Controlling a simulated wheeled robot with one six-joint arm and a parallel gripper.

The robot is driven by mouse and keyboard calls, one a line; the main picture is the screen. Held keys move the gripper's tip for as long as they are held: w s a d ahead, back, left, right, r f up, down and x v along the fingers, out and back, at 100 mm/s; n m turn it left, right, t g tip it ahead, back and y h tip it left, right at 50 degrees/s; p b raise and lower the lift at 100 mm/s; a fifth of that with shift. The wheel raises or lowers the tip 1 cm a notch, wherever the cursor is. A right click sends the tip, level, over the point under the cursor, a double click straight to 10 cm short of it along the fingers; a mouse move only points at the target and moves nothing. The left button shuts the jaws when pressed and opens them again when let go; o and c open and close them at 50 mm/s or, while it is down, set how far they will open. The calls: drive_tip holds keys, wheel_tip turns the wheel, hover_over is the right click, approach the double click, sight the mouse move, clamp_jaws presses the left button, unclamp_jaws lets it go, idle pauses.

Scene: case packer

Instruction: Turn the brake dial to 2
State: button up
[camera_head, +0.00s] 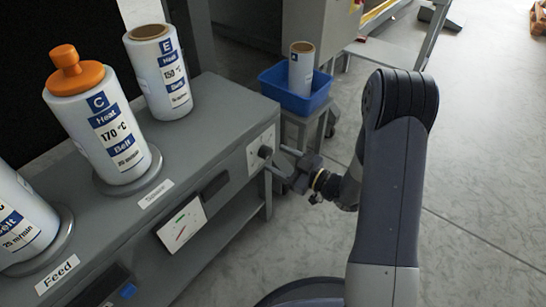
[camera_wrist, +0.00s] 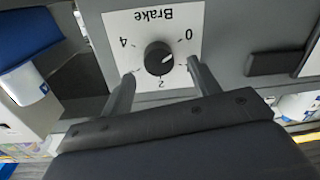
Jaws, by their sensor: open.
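The brake dial is a round black knob (camera_wrist: 158,58) on a white plate (camera_wrist: 150,22) marked "Brake", upside down in the wrist view. The numbers 0, 2 and 4 show around it. Its short white pointer mark is on the right side of the knob, towards the 0 side and away from the 2. My gripper (camera_wrist: 160,70) is open, one finger on each side of the knob, with gaps on both sides. In the head view the knob (camera_head: 265,152) sticks out of the bench front, and my gripper (camera_head: 284,168) is close in front of it.
Labelled rolls, C (camera_head: 103,135) and E (camera_head: 163,80), stand on the grey bench (camera_head: 205,135). A blue bin (camera_head: 297,97) holding another roll (camera_head: 301,70) stands behind the gripper. A dark block (camera_wrist: 274,63) is on the panel beside the plate.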

sight(269, 154)
drive_tip(key=shift+x, duration=1.55)
drive_tip(key=c, duration=1)
